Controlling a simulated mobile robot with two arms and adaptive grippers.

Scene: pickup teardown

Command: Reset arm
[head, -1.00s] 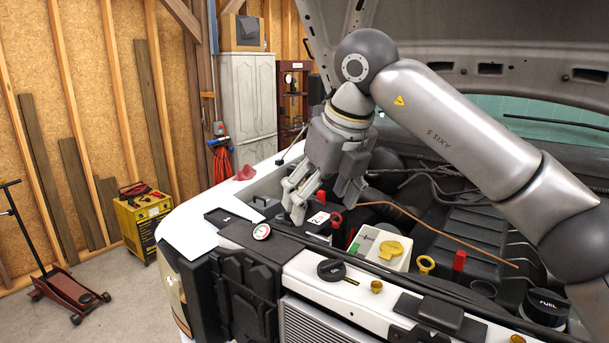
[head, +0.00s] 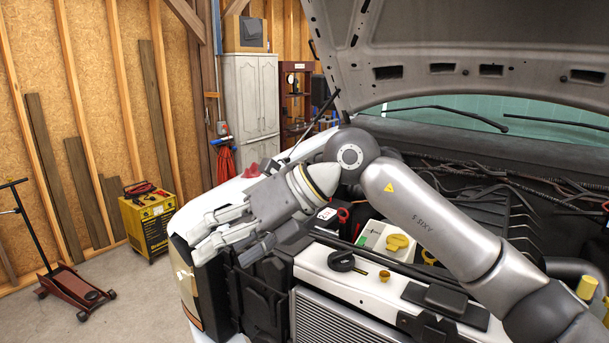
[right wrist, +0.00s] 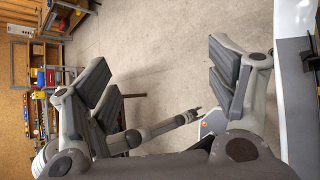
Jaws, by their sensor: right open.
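My right arm comes in from the right in the head view, over the open engine bay. Its gripper (head: 225,240) points left and down above the front left corner of the pickup's front panel (head: 365,292). The right wrist view shows its fingers (right wrist: 165,90) spread apart with bare floor between them, holding nothing.
The raised hood (head: 450,65) hangs above the engine bay. A yellow charger (head: 149,222) and a red floor jack (head: 73,292) stand on the open floor at left.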

